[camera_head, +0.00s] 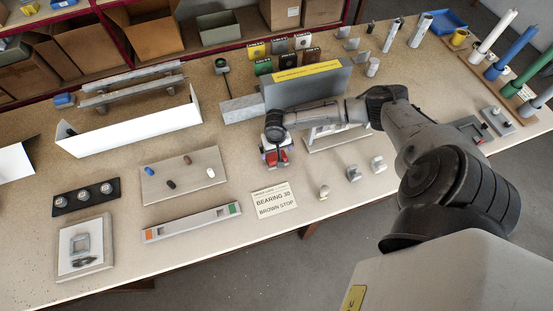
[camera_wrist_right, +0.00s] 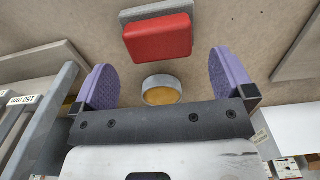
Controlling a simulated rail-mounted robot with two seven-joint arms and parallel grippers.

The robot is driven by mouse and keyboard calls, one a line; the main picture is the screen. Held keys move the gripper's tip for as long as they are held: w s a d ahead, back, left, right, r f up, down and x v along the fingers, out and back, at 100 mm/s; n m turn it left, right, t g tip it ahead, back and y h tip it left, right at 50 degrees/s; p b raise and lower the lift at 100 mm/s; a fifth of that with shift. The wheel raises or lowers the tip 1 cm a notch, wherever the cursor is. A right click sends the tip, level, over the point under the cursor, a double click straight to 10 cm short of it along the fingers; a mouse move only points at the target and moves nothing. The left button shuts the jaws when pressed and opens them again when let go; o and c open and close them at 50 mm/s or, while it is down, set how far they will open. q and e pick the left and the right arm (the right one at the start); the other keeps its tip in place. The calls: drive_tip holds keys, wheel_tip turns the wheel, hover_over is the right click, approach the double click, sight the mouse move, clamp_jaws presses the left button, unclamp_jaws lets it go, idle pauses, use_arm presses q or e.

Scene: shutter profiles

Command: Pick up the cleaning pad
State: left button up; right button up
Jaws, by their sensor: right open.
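A red block on a grey layer, which looks like the cleaning pad (camera_wrist_right: 158,38), lies on the bench in the right wrist view. In the head view its red top (camera_head: 283,159) shows partly beneath my right gripper (camera_head: 276,157). In the right wrist view my right gripper (camera_wrist_right: 165,82) is open, its two purple-padded fingers wide apart. The pad is just beyond the fingertips in that picture, not between them. A round grey tin with a yellowish inside (camera_wrist_right: 162,90) shows between the fingers. My left gripper is not in view.
A grey block with a yellow label (camera_head: 305,88) stands behind the gripper. A white framed stand (camera_head: 336,139) is close on its right. A board with small coloured pieces (camera_head: 184,176) lies to the left. A paper card (camera_head: 273,201) lies in front.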

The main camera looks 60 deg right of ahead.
sight(276, 156)
drive_tip(key=shift+f, duration=2.7)
drive_tip(key=c, duration=0.8)
drive_tip(key=shift+c, duration=0.2)
drive_tip(key=shift+r, duration=0.1)
wheel_tip(276, 156, up, 10)
drive_tip(key=shift+f, duration=0.1)
